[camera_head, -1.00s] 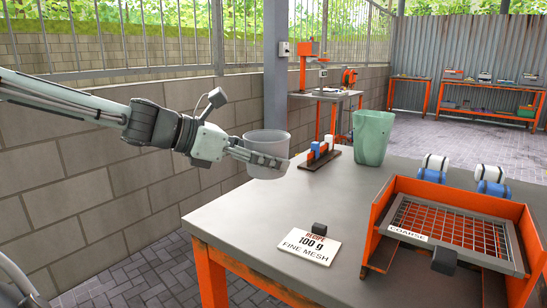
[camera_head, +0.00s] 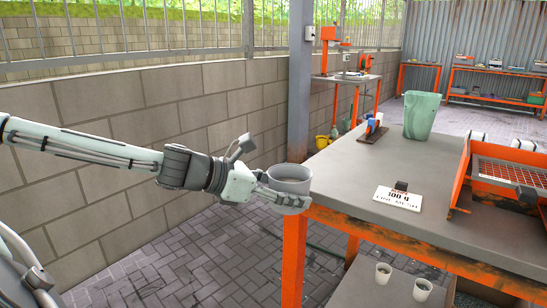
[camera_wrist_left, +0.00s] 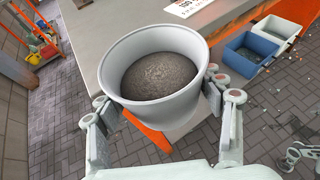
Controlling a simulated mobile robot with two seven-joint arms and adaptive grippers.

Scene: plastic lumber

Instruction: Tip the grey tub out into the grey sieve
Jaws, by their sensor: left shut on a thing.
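The grey tub (camera_head: 290,175) is upright at the table's near left corner in the head view. In the left wrist view the tub (camera_wrist_left: 155,112) holds a grey-brown granular fill well below its rim. My left gripper (camera_head: 284,202) is shut on the tub, with fingers on both sides of its wall; the gripper also shows in the wrist view (camera_wrist_left: 160,103). The grey sieve (camera_head: 512,172) is a framed mesh in an orange stand at the right, partly cut off by the picture edge. The tub is well left of it.
A card with a dark block (camera_head: 399,197) lies on the grey table (camera_head: 345,175). A green bin (camera_head: 421,115) and a small rack (camera_head: 373,130) stand farther back. Two pale cups (camera_head: 383,272) sit below.

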